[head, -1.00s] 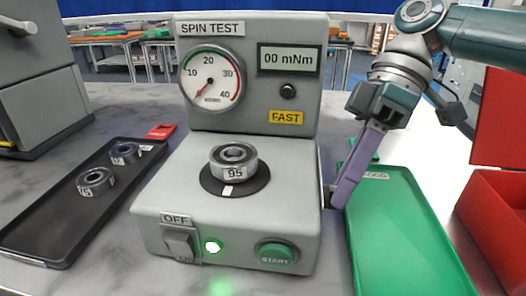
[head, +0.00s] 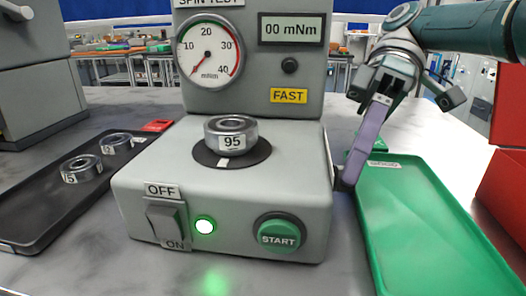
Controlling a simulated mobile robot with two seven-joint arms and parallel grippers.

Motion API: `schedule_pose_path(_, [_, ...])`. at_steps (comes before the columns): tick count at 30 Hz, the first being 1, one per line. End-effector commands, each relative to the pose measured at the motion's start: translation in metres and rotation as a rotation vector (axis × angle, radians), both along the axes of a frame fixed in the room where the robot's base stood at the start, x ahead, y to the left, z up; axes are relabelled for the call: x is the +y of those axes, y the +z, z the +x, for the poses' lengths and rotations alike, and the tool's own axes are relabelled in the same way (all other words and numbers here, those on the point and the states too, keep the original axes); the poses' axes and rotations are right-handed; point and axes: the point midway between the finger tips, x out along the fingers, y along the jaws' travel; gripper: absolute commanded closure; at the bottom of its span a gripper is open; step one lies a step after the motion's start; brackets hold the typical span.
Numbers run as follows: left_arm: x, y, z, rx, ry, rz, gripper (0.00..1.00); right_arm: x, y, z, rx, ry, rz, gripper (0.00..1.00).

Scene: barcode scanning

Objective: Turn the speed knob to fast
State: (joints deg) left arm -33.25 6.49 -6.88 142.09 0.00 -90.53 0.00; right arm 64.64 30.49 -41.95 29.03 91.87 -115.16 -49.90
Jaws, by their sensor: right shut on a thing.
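The grey spin tester (head: 160,180) stands in the middle. A small dark round knob (head: 289,65) is on its upright panel, above a yellow FAST label (head: 289,96). I cannot make out a pointer on the knob. My right gripper (head: 383,92) is to the right of the panel, apart from the knob. It is shut on a long purple bar (head: 369,140) that slants down to a dark piece (head: 343,182) beside the tester's right side. Whether they touch is unclear. A bearing marked 95 (head: 232,130) sits on the dark turntable. My left gripper is not in view.
The front has an OFF/ON switch (head: 165,222), a lit green lamp (head: 204,226) and a green START button (head: 280,233). A black tray (head: 30,222) with two bearings lies left. A green tray (head: 425,225) lies right, beside a red bin (head: 503,205).

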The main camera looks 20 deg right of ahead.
Motion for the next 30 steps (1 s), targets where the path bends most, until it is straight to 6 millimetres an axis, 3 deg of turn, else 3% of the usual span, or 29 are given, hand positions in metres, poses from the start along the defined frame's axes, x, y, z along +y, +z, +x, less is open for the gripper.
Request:
schedule_pose_path(8, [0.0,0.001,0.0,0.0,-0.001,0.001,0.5,0.002,0.003,0.001,-0.004,0.001,0.009,1.0])
schedule_pose_path(9, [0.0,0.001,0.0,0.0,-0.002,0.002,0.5,0.002,0.003,0.001,-0.004,0.001,0.009,0.81])
schedule_pose_path(16, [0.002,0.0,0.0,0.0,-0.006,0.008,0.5,0.002,0.002,0.001,-0.004,0.001,0.009,0.55])
schedule_pose_path(26, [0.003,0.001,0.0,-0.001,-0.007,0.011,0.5,0.001,0.002,0.0,-0.001,0.001,0.004,0.55])
schedule_pose_path(30, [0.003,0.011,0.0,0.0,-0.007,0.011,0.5,0.005,0.009,0.001,-0.001,0.001,0.004,0.55])
